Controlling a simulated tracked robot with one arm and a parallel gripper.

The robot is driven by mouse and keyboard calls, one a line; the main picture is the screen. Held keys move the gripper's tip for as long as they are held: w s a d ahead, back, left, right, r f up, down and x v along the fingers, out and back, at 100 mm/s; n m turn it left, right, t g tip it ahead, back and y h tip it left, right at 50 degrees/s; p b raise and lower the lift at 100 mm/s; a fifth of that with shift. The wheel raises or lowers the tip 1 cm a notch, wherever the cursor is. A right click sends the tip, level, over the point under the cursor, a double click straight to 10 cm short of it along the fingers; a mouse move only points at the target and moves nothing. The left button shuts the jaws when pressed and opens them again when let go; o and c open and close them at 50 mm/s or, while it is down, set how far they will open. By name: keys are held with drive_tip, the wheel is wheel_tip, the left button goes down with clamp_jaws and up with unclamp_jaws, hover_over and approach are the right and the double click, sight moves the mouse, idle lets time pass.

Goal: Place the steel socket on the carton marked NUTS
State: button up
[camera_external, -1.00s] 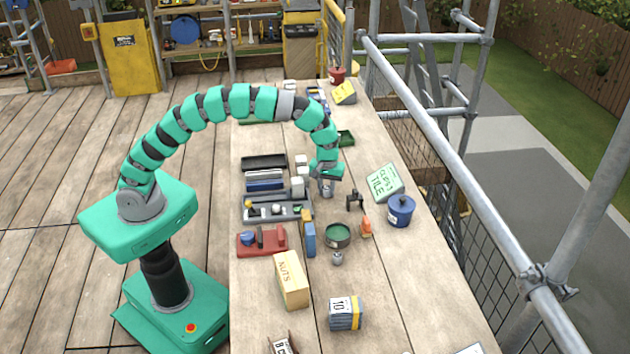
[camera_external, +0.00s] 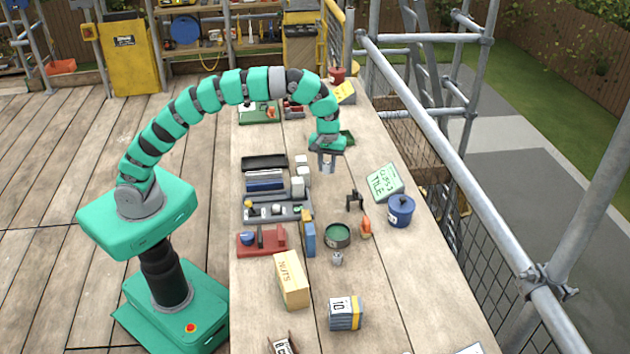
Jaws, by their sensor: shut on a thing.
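My gripper (camera_external: 327,161) is above the far middle of the workbench, pointing down. It is shut on a small grey metal piece, which looks like the steel socket (camera_external: 327,168); the fingers hide part of it. It hangs clear of the bench top. The carton marked NUTS (camera_external: 291,281) is a tan box near the front of the bench, well in front of my gripper and a little to its left. Its upper face looks bare.
A grey organiser (camera_external: 277,208) is at left, a blue pot (camera_external: 400,211) at right. A box marked 10 (camera_external: 344,313) stands right of the carton.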

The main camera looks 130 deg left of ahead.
drive_tip(key=shift+m, duration=0.4)
drive_tip(key=w+d+r, duration=0.1)
drive_tip(key=d, duration=0.5)
drive_tip(key=w+d+r+p, duration=0.1)
drive_tip(key=w+d, duration=0.1)
drive_tip(key=d, duration=0.4)
drive_tip(key=w+d+r+p, duration=0.1)
drive_tip(key=d, duration=0.5)
drive_tip(key=shift+w+d, duration=0.3)
drive_tip(key=s+d+r+p, duration=0.1)
drive_tip(key=s+d, duration=0.1)
drive_tip(key=d, duration=0.8)
drive_tip(key=s+d+p, duration=0.1)
drive_tip(key=s+d, duration=0.2)
drive_tip(key=d, duration=0.7)
hover_over(291, 270)
drive_tip(key=shift+d+f+n, duration=0.1)
drive_tip(key=shift+f+n, duration=0.3)
drive_tip(key=shift+f, duration=0.2)
drive_tip(key=shift+f+b, duration=0.3)
drive_tip(key=shift+f, duration=1.5)
drive_tip(key=o, duration=1)
